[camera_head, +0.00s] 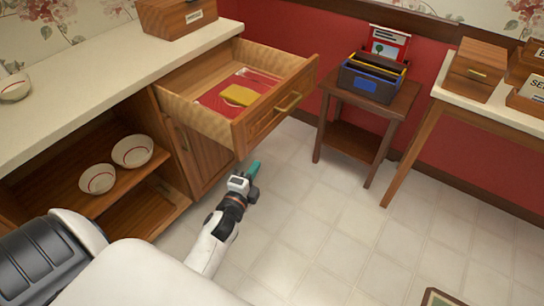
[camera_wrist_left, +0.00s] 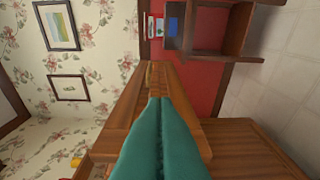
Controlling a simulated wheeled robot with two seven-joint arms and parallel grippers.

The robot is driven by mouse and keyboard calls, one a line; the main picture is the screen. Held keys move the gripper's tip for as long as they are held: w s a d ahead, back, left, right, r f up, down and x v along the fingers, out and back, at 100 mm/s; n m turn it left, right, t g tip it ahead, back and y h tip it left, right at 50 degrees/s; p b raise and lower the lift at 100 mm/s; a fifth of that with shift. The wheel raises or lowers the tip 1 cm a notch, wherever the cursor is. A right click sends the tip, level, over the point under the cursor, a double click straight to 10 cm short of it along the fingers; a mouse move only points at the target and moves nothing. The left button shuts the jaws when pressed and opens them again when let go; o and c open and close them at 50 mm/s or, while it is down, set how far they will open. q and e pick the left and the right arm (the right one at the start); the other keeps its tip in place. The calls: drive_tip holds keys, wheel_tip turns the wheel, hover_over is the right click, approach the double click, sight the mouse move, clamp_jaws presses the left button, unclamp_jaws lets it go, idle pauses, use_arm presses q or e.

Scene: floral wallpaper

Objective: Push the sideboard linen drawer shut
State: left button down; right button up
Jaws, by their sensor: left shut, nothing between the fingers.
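The wooden linen drawer (camera_head: 268,125) stands pulled well out of the sideboard (camera_head: 190,150), with a brass handle (camera_head: 288,102) on its front. Inside lie a red patterned cloth (camera_head: 222,98) and a folded yellow cloth (camera_head: 238,95). My left gripper (camera_head: 254,168) is shut and empty, just below the near end of the drawer front in the head view. In the left wrist view its teal fingers (camera_wrist_left: 160,108) are together, in front of the drawer's wood (camera_wrist_left: 128,105). I cannot tell whether they touch it. My right gripper is out of view.
A small side table (camera_head: 372,105) with a dark file box (camera_head: 370,80) stands right of the drawer. A white-topped table (camera_head: 500,112) stands further right. Bowls (camera_head: 132,151) sit on the sideboard's open shelf. The tiled floor (camera_head: 310,215) before the drawer is clear.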

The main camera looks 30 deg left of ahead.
sight(255, 137)
use_arm(q)
drive_tip(key=shift+w+a+r+p, duration=0.15)
drive_tip(key=shift+w+a, duration=0.85)
drive_tip(key=shift+w, duration=0.75)
drive_tip(key=shift+w+a+r+p, duration=0.1)
drive_tip(key=shift+w+a, duration=0.95)
drive_tip(key=shift+w, duration=0.65)
drive_tip(key=shift+w+a+r+p, duration=0.15)
drive_tip(key=shift+w+a, duration=0.85)
drive_tip(key=shift+w, duration=0.75)
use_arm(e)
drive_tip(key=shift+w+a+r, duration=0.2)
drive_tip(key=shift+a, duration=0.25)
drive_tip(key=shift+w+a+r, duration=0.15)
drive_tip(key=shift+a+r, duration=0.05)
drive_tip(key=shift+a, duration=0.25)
